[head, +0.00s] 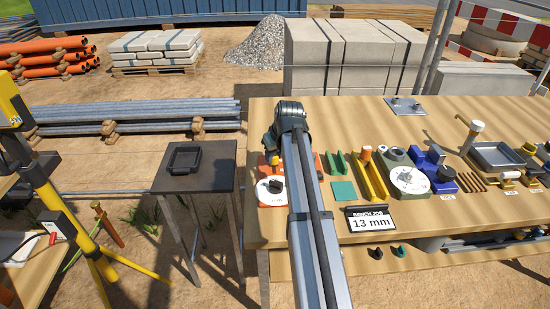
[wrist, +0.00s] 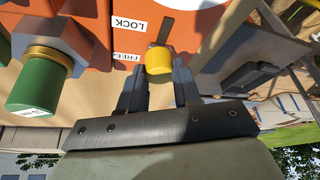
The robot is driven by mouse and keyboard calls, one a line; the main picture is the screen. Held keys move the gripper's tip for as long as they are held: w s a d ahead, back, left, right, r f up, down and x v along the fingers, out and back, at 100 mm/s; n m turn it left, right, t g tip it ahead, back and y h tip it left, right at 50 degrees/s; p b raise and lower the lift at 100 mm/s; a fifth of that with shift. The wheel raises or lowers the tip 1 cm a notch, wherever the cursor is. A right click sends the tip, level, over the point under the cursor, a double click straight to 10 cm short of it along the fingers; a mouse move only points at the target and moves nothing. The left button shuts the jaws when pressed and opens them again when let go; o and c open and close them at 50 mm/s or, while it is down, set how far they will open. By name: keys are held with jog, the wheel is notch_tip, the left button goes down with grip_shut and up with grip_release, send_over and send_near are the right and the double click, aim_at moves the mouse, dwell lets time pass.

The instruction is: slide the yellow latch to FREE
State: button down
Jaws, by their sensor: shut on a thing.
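The yellow latch (wrist: 158,61) sits at the near end of a dark straight slot (wrist: 166,28) in an orange housing (wrist: 205,25). It is beside the FREE label (wrist: 127,57); the LOCK label (wrist: 130,24) is farther up along the slot. In the head view my arm covers the latch and the fingertips; only parts of the orange housing (head: 264,160) show beside the arm.
A green knob with a brass collar (wrist: 40,84) stands close to the left in the wrist view. In the head view, yellow and green fixtures (head: 370,175) and a "13 mm" sign (head: 370,219) lie to the right on the wooden bench (head: 290,236). A dark side table (head: 205,180) stands left.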

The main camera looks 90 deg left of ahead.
jog(key=shift+a, duration=1.15)
jog(key=c, duration=0.8)
grip_release()
jog(key=v, duration=1.3)
jog(key=shift+d+r, duration=0.15)
jog(key=shift+r, duration=0.25)
jog(key=shift+w, duration=0.1)
